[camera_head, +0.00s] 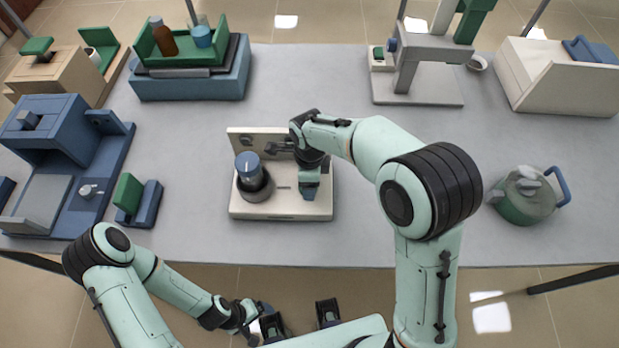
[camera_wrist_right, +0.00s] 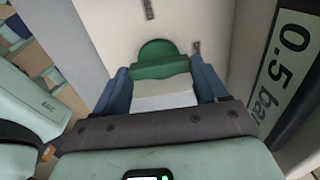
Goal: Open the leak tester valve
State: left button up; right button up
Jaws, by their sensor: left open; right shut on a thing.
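The leak tester (camera_head: 262,207) stands near the table's front edge, a cream base with an upright back panel. A blue-topped cylinder (camera_head: 248,168) sits in a dark ring on its left side. My right gripper (camera_head: 309,190) reaches down over the base's right side. In the right wrist view my right gripper (camera_wrist_right: 164,82) is shut on a pale block with a rounded green end, which I take to be the valve handle (camera_wrist_right: 158,60). The fingers hide part of it. My left gripper (camera_head: 300,319) is open and empty in front of the table, below its edge.
A green-and-blue clamp block (camera_head: 138,200) and a blue device (camera_head: 55,140) stand at left. A green pot (camera_head: 525,196) stands at right. Table surface right of the tester is clear.

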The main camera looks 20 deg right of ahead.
jog(key=o, duration=1.1)
jog(key=shift+c, duration=0.2)
jog(key=shift+r, duration=0.15)
pick_arm(q)
jog(key=shift+w+r+p, duration=0.3)
jog(key=shift+r+p, duration=0.1)
jog(key=shift+r, duration=0.1)
jog(key=shift+w+r+p, duration=0.25)
jog(key=shift+r+p, duration=0.15)
jog(key=shift+r, duration=0.1)
pick_arm(e)
notch_tip(320, 180, up, 13)
